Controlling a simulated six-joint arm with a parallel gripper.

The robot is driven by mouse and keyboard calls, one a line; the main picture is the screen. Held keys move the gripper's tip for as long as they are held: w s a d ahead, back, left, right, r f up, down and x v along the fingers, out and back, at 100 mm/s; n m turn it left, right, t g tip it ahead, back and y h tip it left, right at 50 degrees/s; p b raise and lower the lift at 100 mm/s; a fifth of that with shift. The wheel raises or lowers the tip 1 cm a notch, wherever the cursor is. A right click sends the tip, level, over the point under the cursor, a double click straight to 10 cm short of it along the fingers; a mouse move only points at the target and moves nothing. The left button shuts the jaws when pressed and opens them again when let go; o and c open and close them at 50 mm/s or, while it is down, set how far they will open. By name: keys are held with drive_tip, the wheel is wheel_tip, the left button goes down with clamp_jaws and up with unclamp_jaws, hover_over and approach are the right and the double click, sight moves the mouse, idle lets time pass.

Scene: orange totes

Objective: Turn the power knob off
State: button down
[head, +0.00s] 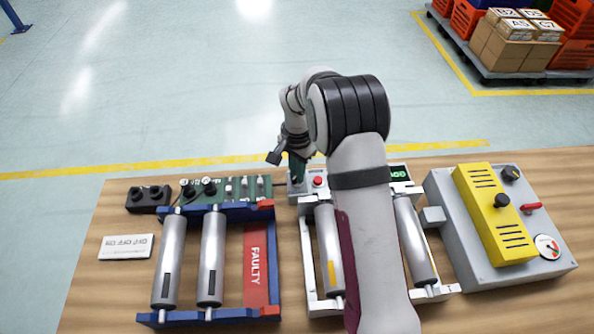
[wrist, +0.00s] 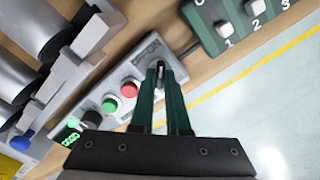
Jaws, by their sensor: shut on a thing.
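The power knob (wrist: 160,75) is a small dark knob at the end of a light grey control box (wrist: 135,68). In the wrist view it shows between the two green fingertips of my gripper (wrist: 160,68), which is shut on it. In the head view my gripper (head: 298,166) points down at the left end of the control box (head: 307,183). There the knob is mostly hidden by the fingers. A red button (wrist: 129,90) and a green button (wrist: 109,105) sit beside the knob on the box.
A dark green panel (head: 240,188) with knobs and switches stands left, behind a blue roller frame (head: 222,312) with a red FAULTY plate (head: 256,265). A white roller frame (head: 306,245) is partly hidden by my arm. A grey and yellow machine (head: 495,215) stands right.

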drive_tip(key=shift+n, duration=0.4)
drive_tip(key=n, duration=0.3)
drive_tip(key=shift+n, duration=0.4)
drive_tip(key=n, duration=0.4)
drive_tip(key=shift+n, duration=0.3)
drive_tip(key=n, duration=0.4)
drive_tip(key=shift+n, duration=2.5)
drive_tip(key=c, duration=0.9)
unclamp_jaws()
